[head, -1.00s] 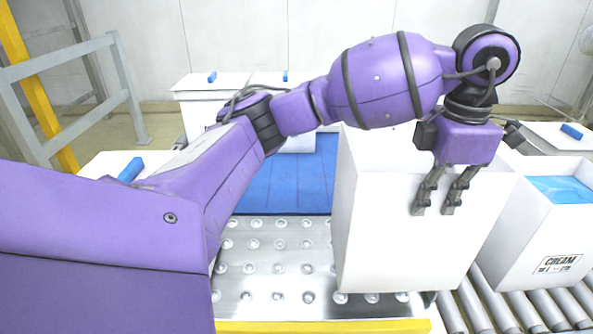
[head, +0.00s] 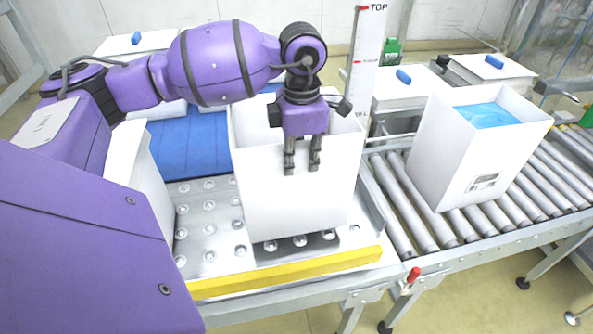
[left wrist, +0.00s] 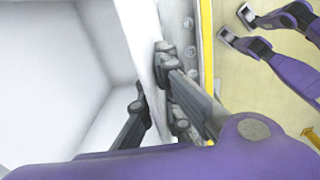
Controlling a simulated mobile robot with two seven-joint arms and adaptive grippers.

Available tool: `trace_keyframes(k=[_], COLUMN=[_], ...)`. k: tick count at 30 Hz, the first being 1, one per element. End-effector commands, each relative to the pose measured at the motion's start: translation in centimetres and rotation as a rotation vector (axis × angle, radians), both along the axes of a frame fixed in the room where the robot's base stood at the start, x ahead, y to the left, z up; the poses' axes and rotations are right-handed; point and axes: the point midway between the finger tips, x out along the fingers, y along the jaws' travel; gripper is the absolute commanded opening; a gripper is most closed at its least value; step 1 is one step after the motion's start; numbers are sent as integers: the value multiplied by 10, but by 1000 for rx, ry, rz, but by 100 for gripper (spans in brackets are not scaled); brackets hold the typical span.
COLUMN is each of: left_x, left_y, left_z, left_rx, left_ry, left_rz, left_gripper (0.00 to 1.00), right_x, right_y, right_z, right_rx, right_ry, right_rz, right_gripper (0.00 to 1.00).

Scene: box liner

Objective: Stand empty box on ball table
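The empty white box (head: 295,195) is upright over the ball table (head: 205,215), with its open top up. My left gripper (head: 302,170) is shut on the box's near wall, one finger outside and one inside. The left wrist view shows the fingers (left wrist: 155,95) on both sides of that wall and the bare white inside (left wrist: 60,70). A dark shadow lies under the box's front edge. I cannot tell whether its bottom touches the balls.
A yellow strip (head: 285,274) edges the table's front. A blue belt (head: 190,145) lies behind it. The roller conveyor (head: 400,215) at right carries a white box with a blue liner (head: 475,145). A marked white post (head: 366,60) stands behind the held box.

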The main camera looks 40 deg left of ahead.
Motion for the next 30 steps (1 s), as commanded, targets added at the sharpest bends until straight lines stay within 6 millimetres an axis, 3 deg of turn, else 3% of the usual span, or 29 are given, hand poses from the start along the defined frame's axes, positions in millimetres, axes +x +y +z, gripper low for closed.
trace_keyframes(k=[5, 12, 23, 27, 30], left_x=[-3, -2, -2, -3, -3], left_y=[8, 6, 7, 6, 6], left_z=[-8, -37, -42, -42, -42], left_rx=[2, 0, 1, 0, 0], left_ry=[-2, -3, -2, -1, -1], left_rz=[2, -1, -1, -1, -1], left_gripper=[0, 0, 0, 20, 23], right_x=[2, 2, -1, 0, 0], right_y=[0, 0, 0, 0, 0], right_z=[3, 4, 1, 1, 1], right_rx=[0, 0, 0, 0, 0], right_ry=[-4, -5, 0, 1, 0], right_rz=[0, 0, 0, 0, 0], right_gripper=[0, 0, 0, 0, 0])
